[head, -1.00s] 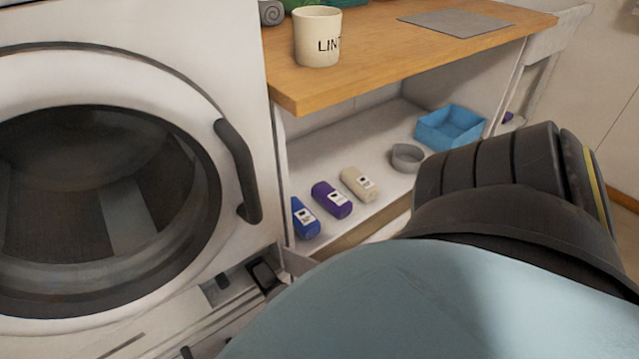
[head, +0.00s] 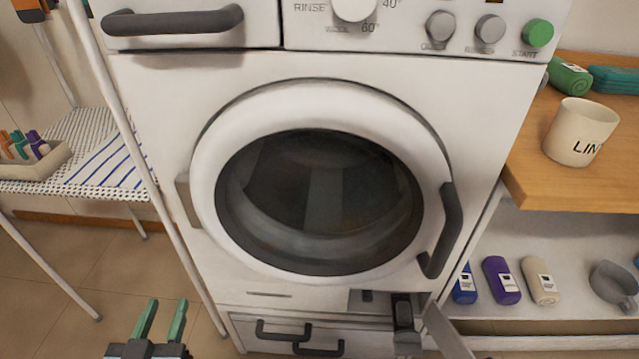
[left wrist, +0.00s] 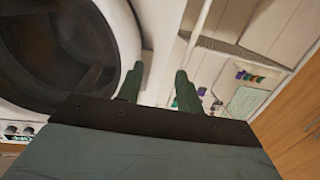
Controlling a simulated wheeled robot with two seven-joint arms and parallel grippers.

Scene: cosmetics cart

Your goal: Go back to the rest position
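My left gripper (head: 166,304) is at the bottom left of the head view, in front of the washing machine (head: 165,105) and apart from it. Its two green fingers stand apart with nothing between them. In the left wrist view the same gripper (left wrist: 160,73) shows open and empty, with the round machine door to its left. My right gripper is not in view. The round door (head: 225,125) of the machine is shut in the head view.
A small flap (head: 448,335) stands open at the machine's lower right. Right of the machine, a wooden counter (head: 545,185) carries a cup (head: 580,132), with several bottles (head: 502,280) on the shelf below. A striped-cloth rack (head: 105,160) stands left. Floor shows at lower left.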

